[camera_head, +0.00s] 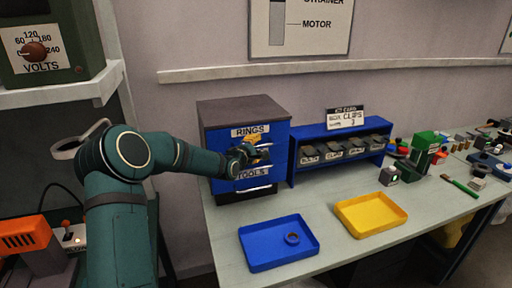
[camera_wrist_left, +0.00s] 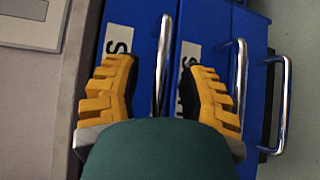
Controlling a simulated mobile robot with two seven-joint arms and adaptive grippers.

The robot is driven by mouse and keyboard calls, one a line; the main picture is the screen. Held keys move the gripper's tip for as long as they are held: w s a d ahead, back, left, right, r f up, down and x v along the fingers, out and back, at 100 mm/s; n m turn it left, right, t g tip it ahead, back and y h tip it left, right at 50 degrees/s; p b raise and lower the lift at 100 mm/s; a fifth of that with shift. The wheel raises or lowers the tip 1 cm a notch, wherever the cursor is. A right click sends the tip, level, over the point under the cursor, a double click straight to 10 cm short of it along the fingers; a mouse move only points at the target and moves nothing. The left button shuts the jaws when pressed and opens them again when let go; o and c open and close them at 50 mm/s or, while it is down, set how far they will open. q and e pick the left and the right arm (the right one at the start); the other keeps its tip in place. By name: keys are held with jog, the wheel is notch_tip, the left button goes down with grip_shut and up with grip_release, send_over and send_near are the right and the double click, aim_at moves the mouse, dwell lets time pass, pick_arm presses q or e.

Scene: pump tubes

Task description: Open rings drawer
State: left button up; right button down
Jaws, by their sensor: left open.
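The rings drawer (camera_head: 237,140) is the top drawer of a blue cabinet with a dark top, and it carries a RINGS label. Its front looks flush with the cabinet. My left gripper (camera_head: 256,154) is at the cabinet front, just below that label, and covers part of the drawer fronts. In the left wrist view, the yellow fingers of the left gripper (camera_wrist_left: 161,68) are open. The metal bar handle of the top drawer (camera_wrist_left: 163,55) lies between them, with a visible gap on both sides. My right gripper is not in view.
The TOOLS drawer (camera_head: 251,173) and another handle (camera_head: 253,188) are below. A blue bin rack (camera_head: 338,131) stands close on the right. A blue tray (camera_head: 270,262) holding a ring and a yellow tray (camera_head: 371,229) lie in front on the bench.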

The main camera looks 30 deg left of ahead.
pick_arm(q)
jog(key=shift+c, duration=0.4)
grip_shut()
jog(key=shift+s+d, duration=0.1)
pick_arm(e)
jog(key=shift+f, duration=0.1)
